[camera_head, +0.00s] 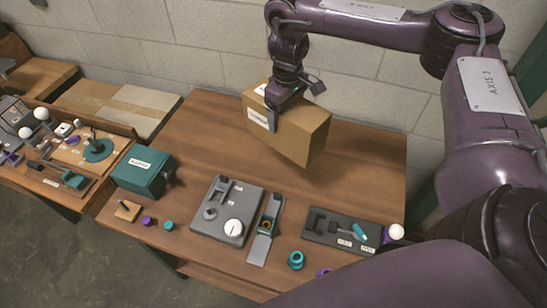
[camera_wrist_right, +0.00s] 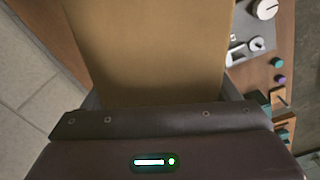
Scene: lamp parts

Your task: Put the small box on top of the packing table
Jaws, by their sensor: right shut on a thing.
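The small box (camera_head: 303,134) is a brown cardboard box with white labels on its left end. It is at the back of the wooden packing table (camera_head: 360,165) in the head view and looks slightly tilted. My right gripper (camera_head: 272,118) comes from above and is shut on the box's left end. The box (camera_wrist_right: 150,50) fills the middle of the right wrist view, between the fingers. I cannot tell whether its underside touches the table top. My left gripper is not in view.
A teal box (camera_head: 143,172), a grey fixture plate (camera_head: 227,210) and a dark tray (camera_head: 341,230) stand along the table's front. Small teal and purple parts lie near the front edge. A block wall is behind. Bare wood lies right of the box.

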